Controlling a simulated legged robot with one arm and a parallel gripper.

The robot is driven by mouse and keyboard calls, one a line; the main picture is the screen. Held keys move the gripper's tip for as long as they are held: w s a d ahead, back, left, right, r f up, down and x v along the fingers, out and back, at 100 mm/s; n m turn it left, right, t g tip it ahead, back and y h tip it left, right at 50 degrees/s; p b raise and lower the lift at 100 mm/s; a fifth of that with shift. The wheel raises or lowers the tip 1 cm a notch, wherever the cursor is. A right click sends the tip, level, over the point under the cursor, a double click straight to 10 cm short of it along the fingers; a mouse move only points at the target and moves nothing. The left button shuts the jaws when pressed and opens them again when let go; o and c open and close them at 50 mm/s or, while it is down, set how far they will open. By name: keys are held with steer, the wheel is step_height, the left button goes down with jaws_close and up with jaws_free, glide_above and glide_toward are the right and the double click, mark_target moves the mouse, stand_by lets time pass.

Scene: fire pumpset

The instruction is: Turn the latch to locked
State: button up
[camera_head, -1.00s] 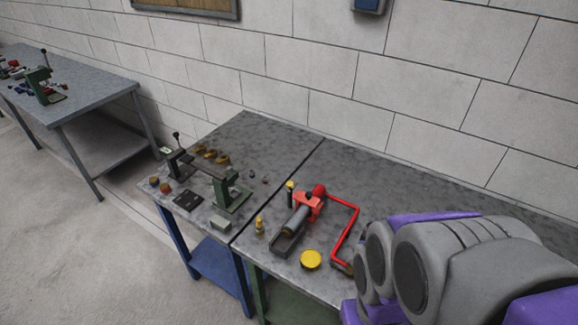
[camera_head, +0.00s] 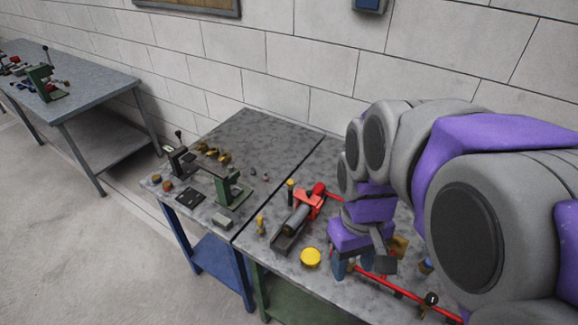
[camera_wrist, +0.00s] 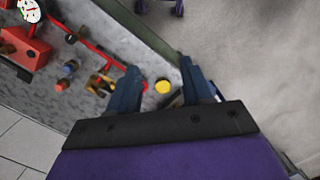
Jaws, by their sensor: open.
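I cannot make out a part that is clearly the latch. My gripper (camera_head: 362,266) hangs over the right workbench (camera_head: 305,283), fingers pointing down. It is open, and nothing is held. In the wrist view the fingers (camera_wrist: 161,86) are spread, with a small yellow disc (camera_wrist: 163,87) showing between them at bench level. A brass fitting (camera_wrist: 103,82) lies just left of the left finger; it also shows behind the gripper in the head view (camera_head: 399,246). A red pipe (camera_head: 400,290) runs past the gripper. A red box with a dial (camera_wrist: 25,48) is at the wrist view's left edge.
A green stand (camera_head: 230,188) and small brass parts stand on the adjoining bench. The wall (camera_head: 300,60) rises behind. Floor (camera_head: 70,230) is clear at left.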

steer(key=shift+o, duration=0.5)
steer(key=w+a+r+n+p, duration=0.1)
steer(key=w+r+n+p, duration=0.2)
steer(key=w, duration=1.2)
steer(key=shift+w+r+n, duration=0.25)
steer(key=shift+r+n, duration=0.15)
steer(key=shift+r, duration=0.3)
steer(key=n+t+p, duration=0.2)
steer(key=n+p, duration=0.7)
steer(key=n, duration=0.4)
glide_above(290, 181)
step_height(290, 181, down, 12)
steer(key=r, duration=0.1)
step_height(290, 181, down, 17)
steer(key=b, duration=1.2)
steer(key=shift+s+r, duration=0.1)
steer(key=shift+r, duration=0.05)
steer(key=shift+f, duration=0.55)
steer(key=shift+c, duration=0.3)
